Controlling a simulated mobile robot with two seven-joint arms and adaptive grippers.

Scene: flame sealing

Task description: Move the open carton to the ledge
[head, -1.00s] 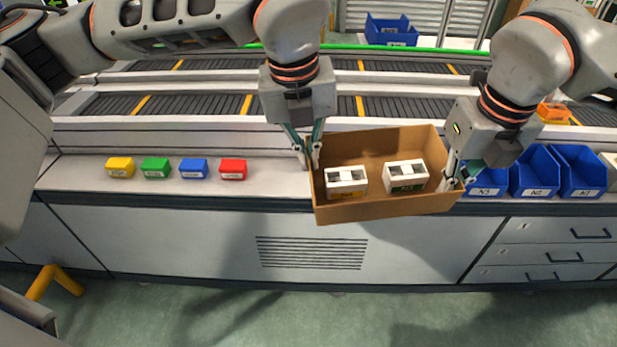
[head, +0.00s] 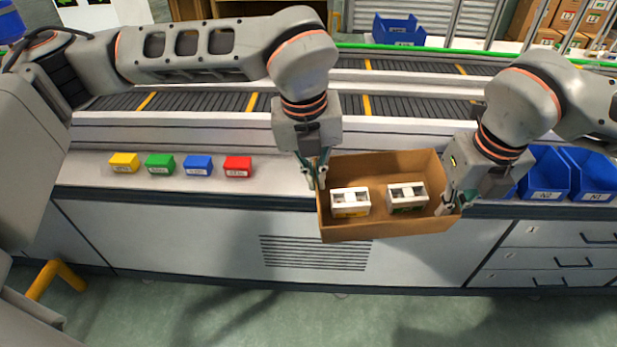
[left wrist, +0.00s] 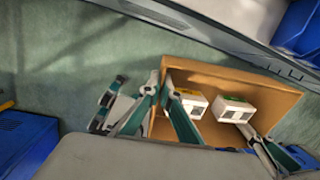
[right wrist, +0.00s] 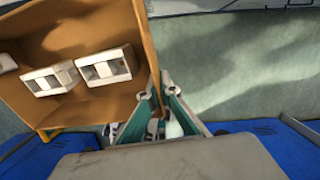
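The open brown carton (head: 385,229) is held between my two grippers in front of the pale ledge (head: 90,170), over its front edge and the cabinet front. Two small white-topped boxes sit inside, one with a yellow base (head: 350,203) and one with a green base (head: 407,197). My left gripper (head: 316,176) is shut on the carton's left wall; its fingers straddle that wall in the left wrist view (left wrist: 160,88). My right gripper (head: 449,208) is shut on the right wall, also seen in the right wrist view (right wrist: 156,95). The carton's underside is hidden.
Yellow (head: 124,163), green (head: 160,164), blue (head: 198,166) and red (head: 237,167) small boxes stand on the ledge to the left. Blue bins (head: 545,176) stand at the right. A conveyor (head: 210,102) runs behind. The ledge between the red box and the carton looks clear.

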